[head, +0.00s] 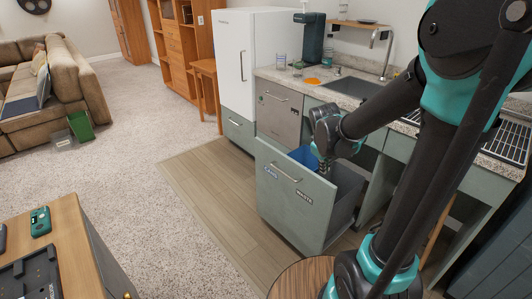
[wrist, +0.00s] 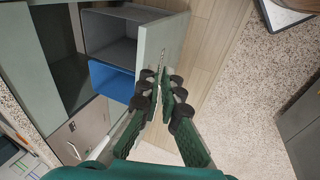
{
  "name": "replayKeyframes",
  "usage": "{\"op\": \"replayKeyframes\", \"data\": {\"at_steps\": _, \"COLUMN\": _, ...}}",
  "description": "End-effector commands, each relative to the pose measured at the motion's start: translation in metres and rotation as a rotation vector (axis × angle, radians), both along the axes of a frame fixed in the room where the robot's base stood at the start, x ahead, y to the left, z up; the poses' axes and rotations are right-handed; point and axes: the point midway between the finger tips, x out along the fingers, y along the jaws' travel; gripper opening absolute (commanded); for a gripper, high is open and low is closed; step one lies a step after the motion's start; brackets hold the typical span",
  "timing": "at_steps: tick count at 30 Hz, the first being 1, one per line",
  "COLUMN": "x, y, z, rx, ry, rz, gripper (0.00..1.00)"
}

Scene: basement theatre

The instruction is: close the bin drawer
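The bin drawer (head: 292,205) is pulled out of the counter, its grey-green front facing the room with a metal handle and labels. A blue bin (head: 304,157) and a grey bin (head: 345,190) sit inside it; the wrist view also shows the blue bin (wrist: 111,82) and grey bin (wrist: 108,38). My gripper (head: 321,166) points down at the top of the drawer front. In the wrist view its fingers (wrist: 161,85) are a narrow gap apart, close to the drawer front (wrist: 163,35) and its handle. Whether they touch it is hidden.
A wooden table (head: 78,240) is at the lower left, and a round wooden top (head: 292,280) is close in front. The wooden floor left of the drawer is clear.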

Motion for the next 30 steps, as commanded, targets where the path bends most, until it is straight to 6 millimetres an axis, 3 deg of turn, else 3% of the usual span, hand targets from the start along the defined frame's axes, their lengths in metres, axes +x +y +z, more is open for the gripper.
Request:
{"op": "replayKeyframes", "data": {"at_steps": 1, "x": 0.021, "y": 0.012, "z": 0.001, "rx": -0.043, "ry": 0.013, "rz": 0.073, "gripper": 0.0}}
{"op": "replayKeyframes", "data": {"at_steps": 6, "x": 0.082, "y": 0.049, "z": 0.001, "rx": -0.204, "ry": 0.063, "rz": 0.324, "gripper": 0.0}}
{"op": "replayKeyframes", "data": {"at_steps": 15, "x": 0.173, "y": 0.139, "z": -0.019, "rx": -0.492, "ry": 0.163, "rz": 0.747, "gripper": 0.0}}
{"op": "replayKeyframes", "data": {"at_steps": 24, "x": 0.232, "y": 0.247, "z": -0.061, "rx": -0.785, "ry": 0.282, "rz": 1.128, "gripper": 0.0}}
{"op": "replayKeyframes", "data": {"at_steps": 30, "x": 0.247, "y": 0.299, "z": -0.084, "rx": -0.925, "ry": 0.348, "rz": 1.29, "gripper": 0.0}}
